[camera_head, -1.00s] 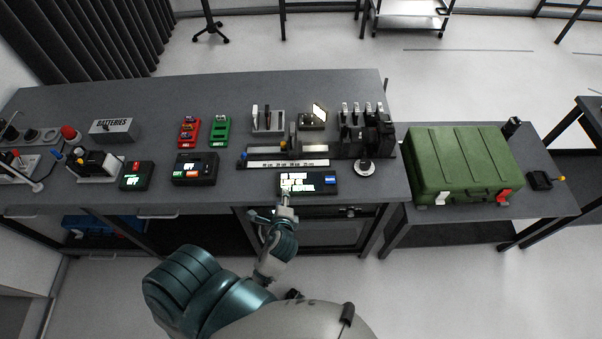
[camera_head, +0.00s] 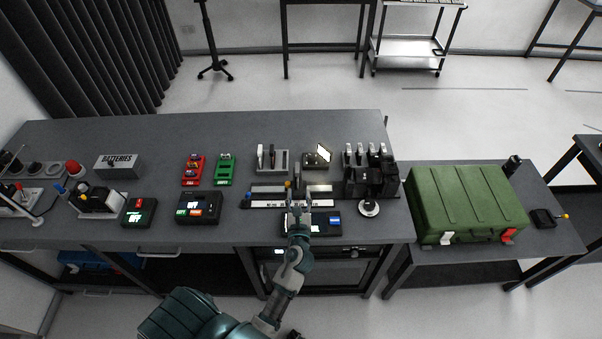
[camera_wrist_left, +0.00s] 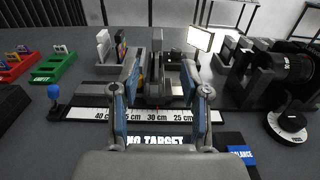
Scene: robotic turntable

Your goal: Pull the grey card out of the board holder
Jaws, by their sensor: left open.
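The board holder (camera_head: 272,168) is a grey rack near the middle back of the bench. A white card (camera_head: 260,156) and a dark card (camera_head: 271,157) stand upright in it. In the left wrist view the white card (camera_wrist_left: 104,46) and the dark card (camera_wrist_left: 121,47) show again. A grey upright piece (camera_wrist_left: 157,40) stands to their right and looks like the grey card, but I cannot tell for sure. My left gripper (camera_head: 299,208) is open and empty, in front of the holder above the measuring rail. Its two fingers (camera_wrist_left: 160,100) are spread apart in the left wrist view.
The measuring rail (camera_wrist_left: 90,113) and a display box (camera_head: 325,225) lie before the holder. A small stand with a lit panel (camera_head: 323,153) is right of the holder. Black camera gear (camera_head: 370,178) stands further right. Red (camera_head: 193,168) and green (camera_head: 226,169) trays stand left.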

